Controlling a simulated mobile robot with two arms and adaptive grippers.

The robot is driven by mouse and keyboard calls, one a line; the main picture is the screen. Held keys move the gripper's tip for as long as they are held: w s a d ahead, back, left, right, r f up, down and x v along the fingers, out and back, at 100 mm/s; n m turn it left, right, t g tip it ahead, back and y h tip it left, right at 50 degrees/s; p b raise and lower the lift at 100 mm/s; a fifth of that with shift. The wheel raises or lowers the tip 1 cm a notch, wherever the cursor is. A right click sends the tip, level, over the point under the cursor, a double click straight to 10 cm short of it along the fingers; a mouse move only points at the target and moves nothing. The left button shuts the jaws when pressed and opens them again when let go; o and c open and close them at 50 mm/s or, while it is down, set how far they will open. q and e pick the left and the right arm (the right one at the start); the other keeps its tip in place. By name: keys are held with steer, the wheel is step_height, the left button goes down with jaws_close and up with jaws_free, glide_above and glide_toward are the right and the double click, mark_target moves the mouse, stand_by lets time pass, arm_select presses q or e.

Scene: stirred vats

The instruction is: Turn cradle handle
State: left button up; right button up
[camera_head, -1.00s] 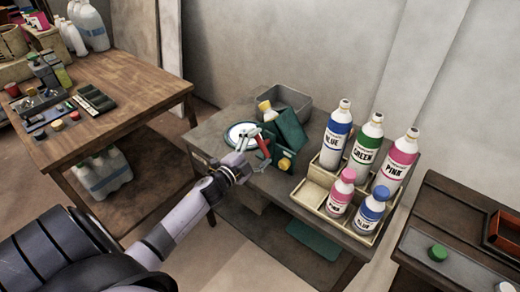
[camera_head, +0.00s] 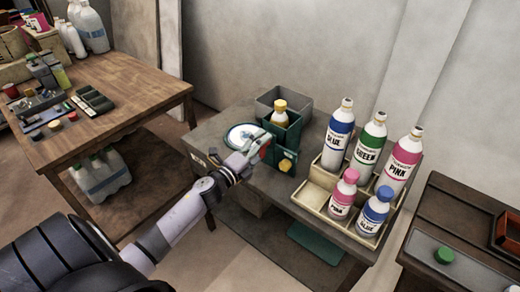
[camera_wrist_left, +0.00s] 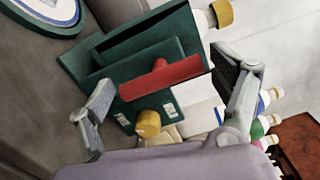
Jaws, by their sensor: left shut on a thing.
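The green cradle (camera_head: 292,134) stands on the grey table, with a yellow-capped bottle (camera_head: 280,112) upright in it. Its red handle (camera_head: 266,151) is on the near side, above a yellow knob (camera_head: 286,165). My left gripper (camera_head: 256,150) is at the handle, shut on it. In the left wrist view the red handle (camera_wrist_left: 160,78) lies between the two fingers (camera_wrist_left: 166,84), slanting across the green cradle (camera_wrist_left: 150,48). The yellow knob (camera_wrist_left: 148,122) shows below it. The gripper hides part of the handle in the head view. My right gripper is not in view.
A round white plate with a blue rim (camera_head: 234,133) lies left of the cradle. A grey bin (camera_head: 297,101) stands behind it. A beige rack (camera_head: 312,196) with several labelled bottles stands to the right. A wooden table (camera_head: 140,108) is at the left.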

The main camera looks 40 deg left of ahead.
arm_select(q)
steer(key=shift+w+r, duration=0.1)
steer(key=shift+r, duration=0.15)
steer(key=o, duration=0.9)
steer(key=shift+o, duration=0.3)
steer(key=shift+f, duration=0.1)
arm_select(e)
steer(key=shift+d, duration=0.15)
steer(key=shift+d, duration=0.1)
arm_select(q)
steer(key=shift+f, duration=0.1)
steer(key=s, duration=1.2)
steer(key=shift+a, duration=0.45)
